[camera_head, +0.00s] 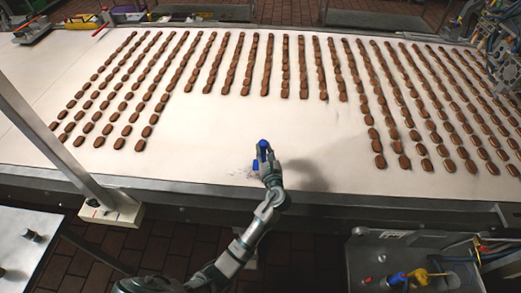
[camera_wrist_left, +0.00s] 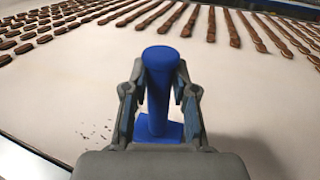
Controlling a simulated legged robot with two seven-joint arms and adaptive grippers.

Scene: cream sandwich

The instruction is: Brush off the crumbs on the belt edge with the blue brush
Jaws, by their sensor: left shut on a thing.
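The blue brush (camera_head: 263,146) is in my left gripper (camera_head: 269,165), near the front edge of the belt (camera_head: 190,135). In the left wrist view the brush (camera_wrist_left: 160,75) stands upright between the two fingers of my left gripper (camera_wrist_left: 158,105), which are shut on its handle. Its wide blue base (camera_wrist_left: 168,131) is low, over or on the belt; I cannot tell if it touches. Dark crumbs (camera_wrist_left: 97,131) lie on the belt to the left of the brush base. In the head view the crumbs (camera_head: 238,173) are faint beside the gripper. My right gripper is not in view.
Long rows of brown cookies (camera_head: 285,70) cover the back and both sides of the belt. A grey bin (camera_head: 415,262) with coloured tools stands at the front right.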

